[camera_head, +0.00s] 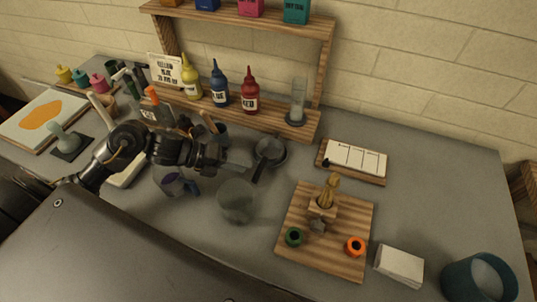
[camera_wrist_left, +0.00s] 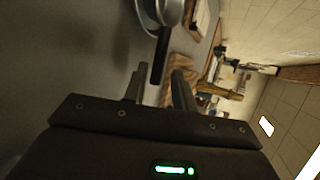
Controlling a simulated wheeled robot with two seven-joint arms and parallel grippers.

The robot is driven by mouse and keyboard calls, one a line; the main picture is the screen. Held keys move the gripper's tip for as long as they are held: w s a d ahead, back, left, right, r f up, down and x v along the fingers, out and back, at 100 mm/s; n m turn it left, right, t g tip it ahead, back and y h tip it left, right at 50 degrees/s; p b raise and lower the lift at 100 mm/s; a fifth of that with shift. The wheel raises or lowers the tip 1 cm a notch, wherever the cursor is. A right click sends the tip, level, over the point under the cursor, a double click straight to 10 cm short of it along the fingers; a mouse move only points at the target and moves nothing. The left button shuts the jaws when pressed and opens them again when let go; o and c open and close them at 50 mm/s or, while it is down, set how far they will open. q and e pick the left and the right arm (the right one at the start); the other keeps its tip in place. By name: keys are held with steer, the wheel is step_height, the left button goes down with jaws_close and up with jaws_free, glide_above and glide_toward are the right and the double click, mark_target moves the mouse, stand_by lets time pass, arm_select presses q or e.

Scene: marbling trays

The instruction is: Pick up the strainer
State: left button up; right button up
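The strainer (camera_head: 270,149) is a round metal bowl with a dark handle pointing toward the front, on the grey table near the shelf foot. In the left wrist view the strainer (camera_wrist_left: 168,12) is at the top, its black handle (camera_wrist_left: 159,58) pointing down toward my fingers. My left gripper (camera_head: 240,167) is just left of the handle in the head view. Its two fingers (camera_wrist_left: 160,88) stand apart in the wrist view, with nothing seen held. The handle's near end appears close to the fingertips; I cannot tell whether it lies between them. My right gripper is not in view.
A wooden shelf (camera_head: 300,118) with bottles is behind. A wooden board (camera_head: 348,258) with small items lies to the right.

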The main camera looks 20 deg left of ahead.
mark_target(266, 158)
arm_select(q)
steer(key=shift+w+d+f+p, duration=0.1)
steer(key=shift+w+d+p, duration=0.1)
steer(key=shift+d+p, duration=0.15)
steer(key=p+x, duration=0.1)
steer(key=x, duration=0.2)
steer(key=shift+d+f, duration=0.2)
steer(key=shift+d, duration=0.05)
steer(key=shift+w+d+f, duration=0.15)
steer(key=shift+d+f, duration=0.1)
steer(key=shift+f, duration=0.05)
jaws_close()
